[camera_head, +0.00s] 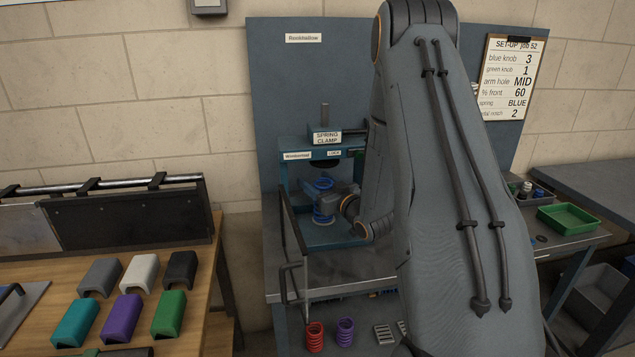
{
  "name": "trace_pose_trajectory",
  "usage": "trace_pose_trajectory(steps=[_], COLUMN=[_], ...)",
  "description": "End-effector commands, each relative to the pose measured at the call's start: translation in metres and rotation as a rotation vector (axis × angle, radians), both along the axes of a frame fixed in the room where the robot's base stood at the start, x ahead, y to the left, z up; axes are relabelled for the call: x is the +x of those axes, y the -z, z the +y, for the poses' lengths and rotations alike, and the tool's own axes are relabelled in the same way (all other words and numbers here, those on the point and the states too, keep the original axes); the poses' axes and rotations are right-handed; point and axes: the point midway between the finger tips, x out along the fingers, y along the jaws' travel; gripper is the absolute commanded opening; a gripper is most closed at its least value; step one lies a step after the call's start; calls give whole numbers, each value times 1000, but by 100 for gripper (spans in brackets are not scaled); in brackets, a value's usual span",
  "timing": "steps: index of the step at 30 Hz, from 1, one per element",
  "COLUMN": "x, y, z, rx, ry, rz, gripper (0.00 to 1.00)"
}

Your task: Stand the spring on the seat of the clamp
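A blue spring (323,217) stands upright inside the frame, over the base. My gripper (325,199) reaches in from the right and is shut on the middle of the spring; coils show above and below the fingers. I cannot tell whether the spring's lower end touches the seat.
Red (315,337) and purple (345,331) springs stand lower at the front. A job card (513,77) reads spring BLUE. A green tray (568,218) lies at right.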

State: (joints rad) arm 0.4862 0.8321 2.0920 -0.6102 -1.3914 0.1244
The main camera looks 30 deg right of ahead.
Motion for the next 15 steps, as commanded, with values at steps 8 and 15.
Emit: trace_pose_trajectory(steps=[8, 15], x=[0, -16], y=[-1, -2], z=[0, -3], rx=[0, 0], ry=[0, 2], rz=[0, 2], gripper=[61, 61])
